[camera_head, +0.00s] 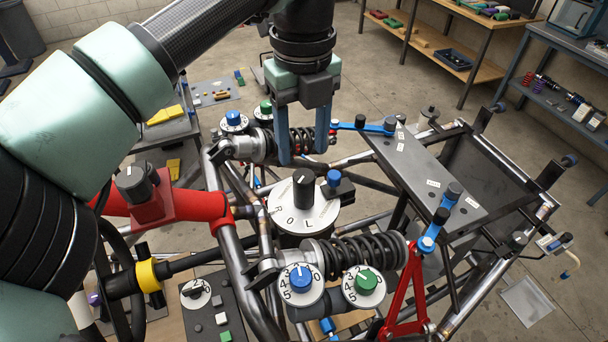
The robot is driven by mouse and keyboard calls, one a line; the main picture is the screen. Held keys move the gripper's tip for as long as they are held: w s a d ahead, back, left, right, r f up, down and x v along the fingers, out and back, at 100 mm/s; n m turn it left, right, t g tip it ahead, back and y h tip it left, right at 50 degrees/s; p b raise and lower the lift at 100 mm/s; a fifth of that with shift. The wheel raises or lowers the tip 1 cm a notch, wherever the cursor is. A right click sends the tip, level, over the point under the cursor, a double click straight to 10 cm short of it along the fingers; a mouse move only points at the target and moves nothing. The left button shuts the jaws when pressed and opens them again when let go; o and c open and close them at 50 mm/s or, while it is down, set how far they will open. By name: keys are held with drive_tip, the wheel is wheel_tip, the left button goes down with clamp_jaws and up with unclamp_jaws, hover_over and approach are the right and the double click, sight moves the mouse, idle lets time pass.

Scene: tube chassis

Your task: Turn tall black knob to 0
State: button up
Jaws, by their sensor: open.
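A tall black knob (304,188) stands upright on a round white dial (325,213) in the middle of the chassis. The dial face shows an R, a 0 or O, and an L on its near side. A small pale mark is on the knob's top; I cannot tell exactly which letter it points to. My gripper (303,157) points down with its two blue fingers spread and empty. In the picture its fingertips are just above the knob, apparently apart from it. Part of the dial's far side is hidden by the knob.
A small blue knob (334,178) stands close right of the black knob. Coil-over shocks lie behind and in front (365,257), with blue (300,278) and green (366,281) dial knobs. A red tube (190,207) is left; a dark plate (425,175) is right.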

sight(304, 175)
wheel_tip(304, 175, down, 9)
drive_tip(key=shift+r+p, duration=0.15)
drive_tip(key=shift+p, duration=0.95)
clamp_jaws()
